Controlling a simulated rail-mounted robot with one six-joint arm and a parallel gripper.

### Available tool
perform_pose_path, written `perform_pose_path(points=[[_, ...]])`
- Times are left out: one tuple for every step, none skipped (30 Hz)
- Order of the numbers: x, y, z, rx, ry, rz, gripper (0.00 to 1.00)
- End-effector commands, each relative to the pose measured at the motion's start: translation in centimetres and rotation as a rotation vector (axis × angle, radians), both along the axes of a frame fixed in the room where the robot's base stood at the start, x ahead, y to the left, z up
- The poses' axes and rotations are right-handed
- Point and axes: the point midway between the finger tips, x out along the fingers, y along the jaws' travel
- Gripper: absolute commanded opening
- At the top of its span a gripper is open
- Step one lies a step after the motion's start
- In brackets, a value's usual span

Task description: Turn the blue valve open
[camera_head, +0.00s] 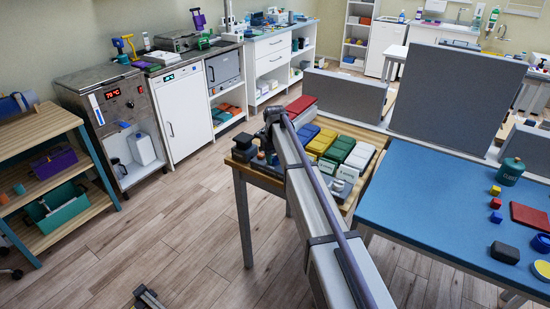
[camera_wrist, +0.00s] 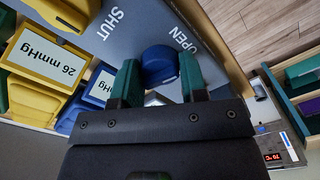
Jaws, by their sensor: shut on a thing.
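The blue valve (camera_wrist: 158,57) is a round blue knob on a grey panel (camera_wrist: 130,48) in the wrist view. The panel carries the word SHUT on the left and OPEN on the right. My gripper (camera_wrist: 159,68) has its two green-tipped fingers on either side of the knob, shut on it. A pale piece shows just below the knob between the fingers; the rest of the knob's underside is hidden. In the head view my arm reaches over the wooden table and hides the valve.
A yellow box marked 26 mmHg (camera_wrist: 46,56) and a blue box (camera_wrist: 99,87) lie left of the fingers. In the head view, blue, yellow, green and white boxes (camera_head: 340,150) crowd the wooden table. A blue-topped table (camera_head: 430,215) stands to the right.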

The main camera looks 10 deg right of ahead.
Motion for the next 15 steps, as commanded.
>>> perform_pose_path(points=[[-0.04,-0.01,-0.02,0.0,0.001,0.03,0.16],[-0.04,0.0,-0.02,0.0,0.001,0.049,0.16],[-0.05,0.0,-0.02,0.0,0.001,0.074,0.16],[-0.04,0.0,-0.02,0.0,0.001,0.092,0.16],[-0.05,0.0,-0.02,0.0,0.001,0.107,0.16],[-0.05,0.0,-0.02,0.0,0.001,0.127,0.16],[-0.04,0.0,-0.02,0.0,0.001,0.14,0.16],[-0.05,-0.01,-0.02,0.0,0.001,0.153,0.16],[-0.05,0.0,-0.02,0.0,0.001,0.167,0.16],[-0.05,0.0,-0.02,0.0,0.001,0.177,0.16],[-0.05,0.0,-0.02,0.0,0.001,0.185,0.16],[-0.05,-0.01,-0.02,0.0,0.001,0.194,0.16],[-0.05,0.0,-0.02,0.0,0.001,0.2,0.16],[-0.05,0.0,-0.02,0.0,0.001,0.205,0.16],[-0.05,0.0,-0.02,0.0,0.001,0.211,0.16]])
